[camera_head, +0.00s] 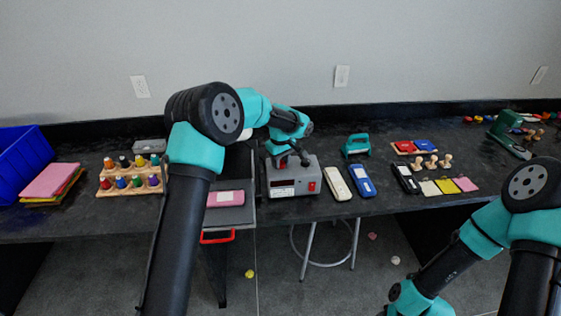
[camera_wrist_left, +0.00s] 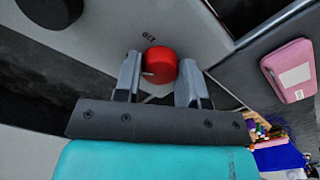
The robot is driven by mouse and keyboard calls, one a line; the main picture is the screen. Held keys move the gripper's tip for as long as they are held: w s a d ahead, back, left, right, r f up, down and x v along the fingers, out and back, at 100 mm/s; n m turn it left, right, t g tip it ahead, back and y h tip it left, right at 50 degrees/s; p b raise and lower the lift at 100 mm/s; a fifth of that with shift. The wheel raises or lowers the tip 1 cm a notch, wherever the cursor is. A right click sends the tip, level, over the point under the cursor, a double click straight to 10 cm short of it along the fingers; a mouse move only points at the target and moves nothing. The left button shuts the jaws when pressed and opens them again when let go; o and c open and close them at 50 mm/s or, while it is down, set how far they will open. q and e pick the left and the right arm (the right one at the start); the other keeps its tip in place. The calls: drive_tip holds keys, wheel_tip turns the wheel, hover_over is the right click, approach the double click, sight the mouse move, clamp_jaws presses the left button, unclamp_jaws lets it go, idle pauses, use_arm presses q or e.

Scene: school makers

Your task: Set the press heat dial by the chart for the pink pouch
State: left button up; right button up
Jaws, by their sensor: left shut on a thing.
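The heat press has a grey control box (camera_head: 292,178) with a dark display and a red switch on its front. My left gripper (camera_head: 283,160) is over the top of this box. In the left wrist view its fingers (camera_wrist_left: 160,75) are on both sides of a red round dial (camera_wrist_left: 160,63), shut on it. The dial has a pale pointer mark; small printed figures beside it are hard to read. In the head view the arm hides the dial. The pink pouch (camera_head: 225,198) lies flat on the press's lower plate and shows in the wrist view (camera_wrist_left: 291,70). My right gripper is out of frame.
Pegs in wooden racks (camera_head: 130,180) and a blue bin (camera_head: 22,165) stand left. A cream case (camera_head: 337,183) and a blue case (camera_head: 362,181) lie right of the box. Coloured cards (camera_head: 447,186) and a green tool (camera_head: 508,135) are farther right.

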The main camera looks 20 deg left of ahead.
sight(281, 162)
use_arm(q)
drive_tip(key=shift+m, duration=0.5)
drive_tip(key=m, duration=1.1)
idle(0.5)
drive_tip(key=o, duration=0.9)
wheel_tip(281, 162, up, 18)
drive_tip(key=shift+f, duration=0.25)
